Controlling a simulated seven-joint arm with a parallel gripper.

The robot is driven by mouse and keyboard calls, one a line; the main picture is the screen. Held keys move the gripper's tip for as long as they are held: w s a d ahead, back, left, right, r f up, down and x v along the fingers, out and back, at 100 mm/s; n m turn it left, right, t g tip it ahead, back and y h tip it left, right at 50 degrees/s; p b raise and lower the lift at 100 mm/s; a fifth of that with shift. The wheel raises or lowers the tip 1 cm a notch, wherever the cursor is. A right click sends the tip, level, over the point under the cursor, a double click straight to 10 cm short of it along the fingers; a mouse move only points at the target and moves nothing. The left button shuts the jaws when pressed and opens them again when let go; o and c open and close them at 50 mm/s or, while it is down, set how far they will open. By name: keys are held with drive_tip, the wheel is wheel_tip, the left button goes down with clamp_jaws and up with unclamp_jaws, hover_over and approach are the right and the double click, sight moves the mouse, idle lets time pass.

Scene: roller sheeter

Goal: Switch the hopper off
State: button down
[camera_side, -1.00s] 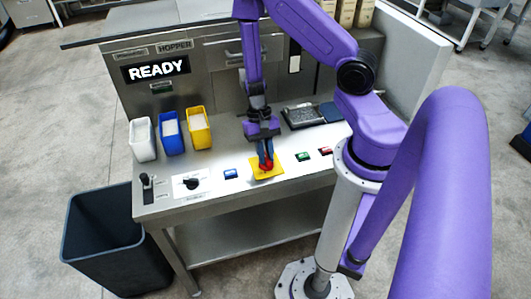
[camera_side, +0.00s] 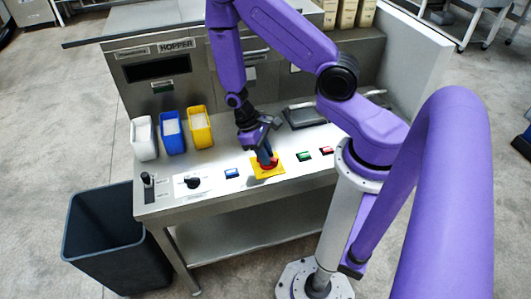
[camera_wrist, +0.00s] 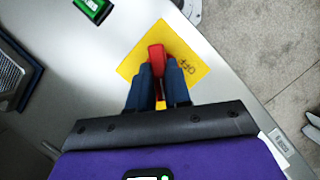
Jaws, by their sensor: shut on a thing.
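A red switch handle (camera_side: 272,164) sits on a yellow plate (camera_side: 258,174) on the steel bench top. My gripper (camera_side: 267,160) is shut on this handle, with its wrist leaning to the left above it. In the wrist view the blue fingers (camera_wrist: 158,72) close on both sides of the red handle (camera_wrist: 156,54). The yellow plate (camera_wrist: 200,72) there carries the letters OFF beside the handle. The display (camera_side: 157,70) below the HOPPER label (camera_side: 176,45) is dark.
A black knob (camera_side: 192,182) and blue button (camera_side: 232,173) lie left of the plate; green (camera_side: 304,156) and red (camera_side: 326,150) buttons lie right. White (camera_side: 143,140), blue (camera_side: 172,132) and yellow (camera_side: 199,128) bins stand at the back left. A dark waste bin (camera_side: 104,237) stands on the floor.

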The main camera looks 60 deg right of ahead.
drive_tip(key=n+h, duration=0.1)
drive_tip(key=n, duration=0.2)
drive_tip(key=shift+a+n, duration=0.1)
drive_tip(key=shift+n, duration=0.2)
drive_tip(key=shift+s+n+t+h, duration=0.1)
drive_tip(key=shift+n+t+h, duration=0.6)
drive_tip(key=shift+n, duration=1.1)
drive_tip(key=c, duration=1.1)
unclamp_jaws()
drive_tip(key=shift+o, duration=0.2)
drive_tip(key=shift+a+r, duration=0.1)
drive_tip(key=v, duration=1.7)
drive_tip(key=shift+a, duration=0.25)
drive_tip(key=shift+r, duration=0.1)
